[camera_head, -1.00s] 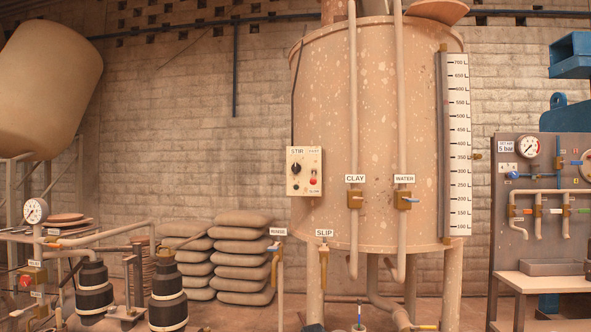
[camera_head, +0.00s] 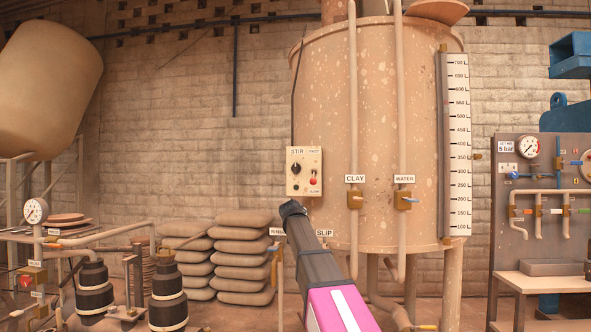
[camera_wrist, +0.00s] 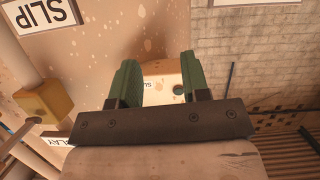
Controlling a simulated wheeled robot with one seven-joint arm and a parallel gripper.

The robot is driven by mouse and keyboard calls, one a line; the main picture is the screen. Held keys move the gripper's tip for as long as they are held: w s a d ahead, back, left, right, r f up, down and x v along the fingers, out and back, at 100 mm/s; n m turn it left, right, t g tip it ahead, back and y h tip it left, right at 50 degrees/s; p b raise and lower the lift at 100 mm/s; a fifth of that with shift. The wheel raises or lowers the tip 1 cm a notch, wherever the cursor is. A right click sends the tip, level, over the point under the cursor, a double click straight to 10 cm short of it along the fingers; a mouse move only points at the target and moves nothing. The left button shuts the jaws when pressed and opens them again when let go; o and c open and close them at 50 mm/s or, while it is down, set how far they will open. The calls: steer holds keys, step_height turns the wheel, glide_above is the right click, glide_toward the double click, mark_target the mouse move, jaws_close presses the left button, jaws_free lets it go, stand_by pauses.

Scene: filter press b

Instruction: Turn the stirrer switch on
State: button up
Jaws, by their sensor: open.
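The stirrer control box (camera_head: 304,172) is a cream panel marked STIR on the left side of the big tank. It carries a black round knob (camera_head: 295,168) and a small red part (camera_head: 313,181) to its right. My gripper (camera_wrist: 159,72) is open, its two green fingers apart and nothing held between them. In the head view my dark arm end is just below the box, and the fingers cannot be made out. In the wrist view part of the cream box (camera_wrist: 163,70) shows between and beyond the fingers; the knob cannot be made out there.
The CLAY valve (camera_head: 355,199) and WATER valve (camera_head: 404,200) sit on pipes right of the box. The tank (camera_head: 375,120) fills the space behind. Stacked sacks (camera_head: 243,260) stand lower left. The SLIP sign (camera_wrist: 47,12) and a brass-coloured block (camera_wrist: 45,98) are near the gripper.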

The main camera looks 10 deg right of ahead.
mark_target(295, 167)
step_height(295, 167, up, 22)
steer(key=w+a+t, duration=0.2)
steer(key=t, duration=0.2)
steer(key=x, duration=1)
steer(key=shift+w+d+f, duration=0.25)
steer(key=shift+d+f, duration=0.1)
jaws_close()
